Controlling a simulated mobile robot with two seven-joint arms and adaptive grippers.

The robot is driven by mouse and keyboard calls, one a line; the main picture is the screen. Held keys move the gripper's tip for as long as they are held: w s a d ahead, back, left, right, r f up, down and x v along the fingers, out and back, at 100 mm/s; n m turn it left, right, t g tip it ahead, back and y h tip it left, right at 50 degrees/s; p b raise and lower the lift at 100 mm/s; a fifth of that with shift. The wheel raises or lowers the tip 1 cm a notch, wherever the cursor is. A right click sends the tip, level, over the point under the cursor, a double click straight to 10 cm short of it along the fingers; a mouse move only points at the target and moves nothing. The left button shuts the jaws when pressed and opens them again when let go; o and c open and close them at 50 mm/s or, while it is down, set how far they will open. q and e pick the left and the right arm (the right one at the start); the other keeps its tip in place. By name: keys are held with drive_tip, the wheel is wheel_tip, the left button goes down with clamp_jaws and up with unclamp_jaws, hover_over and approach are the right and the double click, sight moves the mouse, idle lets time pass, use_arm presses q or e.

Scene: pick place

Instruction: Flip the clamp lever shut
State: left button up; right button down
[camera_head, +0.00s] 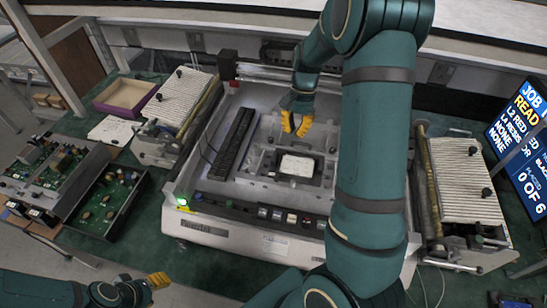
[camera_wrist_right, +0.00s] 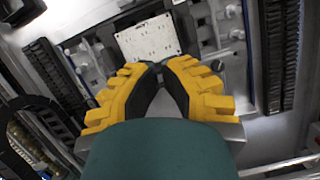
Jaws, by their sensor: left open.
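A pale, nearly square board (camera_head: 297,166) sits in a dark-framed fixture in the middle of the machine, and it also shows in the right wrist view (camera_wrist_right: 147,38). Small metal and dark fittings surround the fixture, but I cannot tell which of them is the clamp lever. My right gripper (camera_head: 296,128) hangs above the rear of the fixture, behind the board. My left gripper (camera_head: 161,281) is open and empty at the lower left, in front of the machine.
The white machine (camera_head: 240,232) has a front control panel and a black cable chain (camera_head: 227,150). Ribbed feeders stand at its left (camera_head: 181,100) and right (camera_head: 464,180). Green circuit boards (camera_head: 105,200) and a purple-edged tray (camera_head: 126,96) lie left. A job screen (camera_head: 525,130) stands right.

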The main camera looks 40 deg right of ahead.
sight(286, 171)
drive_tip(key=x, duration=0.9)
drive_tip(key=shift+a+f+b, duration=0.1)
drive_tip(key=shift+f+b, duration=0.05)
drive_tip(key=shift+b, duration=0.15)
drive_tip(key=a, duration=0.1)
drive_tip(key=s+a+f, duration=0.1)
drive_tip(key=shift+s+a, duration=0.15)
drive_tip(key=shift+a, duration=0.15)
drive_tip(key=shift+s+a+f, duration=0.2)
drive_tip(key=shift+s+a, duration=0.05)
drive_tip(key=shift+a, duration=0.25)
